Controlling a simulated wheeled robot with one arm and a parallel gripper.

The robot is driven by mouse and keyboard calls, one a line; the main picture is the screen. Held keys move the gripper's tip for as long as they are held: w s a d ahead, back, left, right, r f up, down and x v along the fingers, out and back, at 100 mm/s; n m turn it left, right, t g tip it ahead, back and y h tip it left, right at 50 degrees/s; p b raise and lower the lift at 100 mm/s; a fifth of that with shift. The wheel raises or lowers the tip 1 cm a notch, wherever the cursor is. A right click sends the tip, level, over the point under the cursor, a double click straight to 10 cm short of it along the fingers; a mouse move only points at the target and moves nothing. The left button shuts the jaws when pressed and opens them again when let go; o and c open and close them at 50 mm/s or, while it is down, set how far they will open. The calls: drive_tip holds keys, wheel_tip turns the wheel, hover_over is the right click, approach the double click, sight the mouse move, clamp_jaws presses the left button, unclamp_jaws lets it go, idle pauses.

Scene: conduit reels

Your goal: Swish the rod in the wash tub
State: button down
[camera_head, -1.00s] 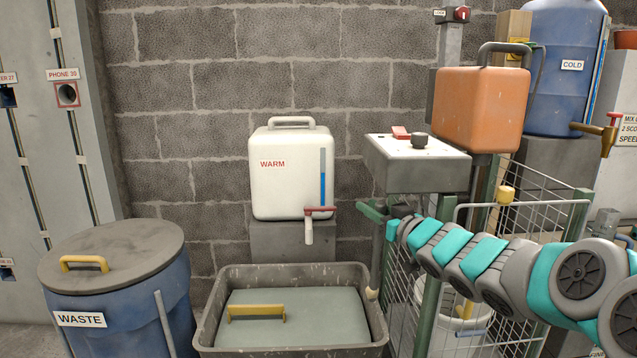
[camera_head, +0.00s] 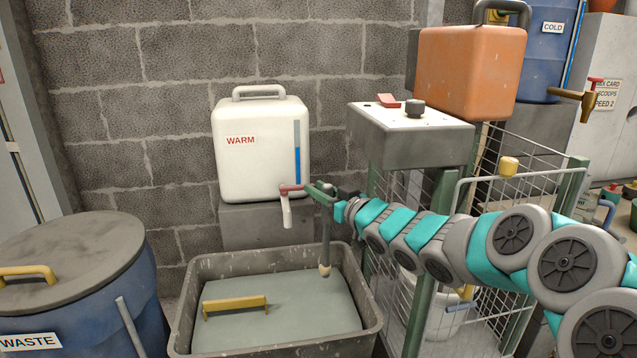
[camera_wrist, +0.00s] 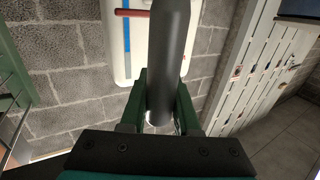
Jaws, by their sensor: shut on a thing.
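My gripper (camera_head: 322,193) has its green jaws shut on the dark grey rod (camera_head: 326,240), which hangs about upright with a beige tip. The rod also shows between the jaws in the wrist view (camera_wrist: 168,60). The wash tub (camera_head: 186,315) is a grey, scuffed open-topped bin on the floor. A flat grey-green surface (camera_head: 290,315) with a yellow handle (camera_head: 235,304) fills most of its opening, like a cover. The rod's tip appears over the back right of that surface; I cannot tell whether it touches.
The white WARM container (camera_head: 260,150) stands behind the tub, its red-handled tap (camera_head: 287,205) close to my gripper in the picture. A blue WASTE barrel (camera_head: 80,305) stands left. A grey control box (camera_head: 412,135), an orange container (camera_head: 470,70) and a wire cage (camera_head: 505,270) crowd the right.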

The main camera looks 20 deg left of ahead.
wheel_tip(320, 180, down, 14)
drive_tip(key=b, duration=0.6)
drive_tip(key=shift+f+b, duration=0.15)
drive_tip(key=shift+b, duration=0.25)
